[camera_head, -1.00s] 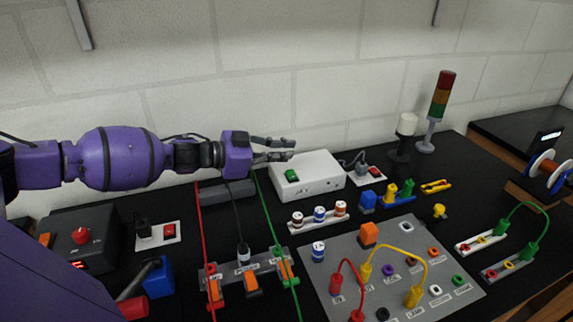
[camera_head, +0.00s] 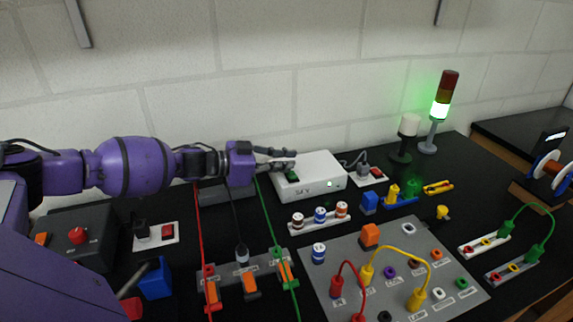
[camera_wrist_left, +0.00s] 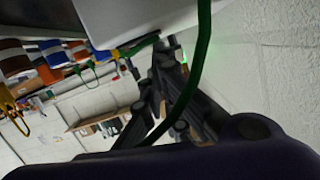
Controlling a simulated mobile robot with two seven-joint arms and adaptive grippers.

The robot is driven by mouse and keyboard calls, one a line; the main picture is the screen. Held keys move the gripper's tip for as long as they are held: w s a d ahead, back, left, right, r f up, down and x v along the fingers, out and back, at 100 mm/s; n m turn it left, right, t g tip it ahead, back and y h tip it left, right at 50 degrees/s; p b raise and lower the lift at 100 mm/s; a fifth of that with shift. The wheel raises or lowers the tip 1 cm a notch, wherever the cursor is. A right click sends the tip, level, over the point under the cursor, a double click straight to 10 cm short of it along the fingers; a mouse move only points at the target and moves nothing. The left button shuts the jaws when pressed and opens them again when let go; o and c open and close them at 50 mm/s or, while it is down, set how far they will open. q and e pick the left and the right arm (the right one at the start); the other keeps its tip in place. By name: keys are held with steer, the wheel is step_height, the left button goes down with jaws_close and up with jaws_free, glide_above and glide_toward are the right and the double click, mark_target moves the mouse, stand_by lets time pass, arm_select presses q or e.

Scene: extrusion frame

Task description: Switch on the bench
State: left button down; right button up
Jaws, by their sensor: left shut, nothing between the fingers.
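The bench's white power box (camera_head: 322,178) stands near the wall, marked 5 V on its front. Its green switch (camera_head: 291,176) is at the left of the box, and a small light glows at the right of its front. My left gripper (camera_head: 294,160) is shut and empty, with its fingertips over the switch end of the box; I cannot tell if they touch it. In the left wrist view the gripper fingers (camera_wrist_left: 165,100) show beside the white box (camera_wrist_left: 120,18). The stack light (camera_head: 440,108) has its green section lit. My right gripper is not in view.
A green lead (camera_head: 268,215) and a red lead (camera_head: 201,235) run down below my left arm. A grey panel (camera_head: 340,290) with sockets and plugs lies in front. A switched wall-style socket with a red switch (camera_head: 168,232) is at the left.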

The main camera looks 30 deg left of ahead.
arm_select(q)
steer(key=shift+s, duration=0.1)
steer(key=v, duration=1.2)
steer(key=shift+d, duration=0.1)
stand_by(0.5)
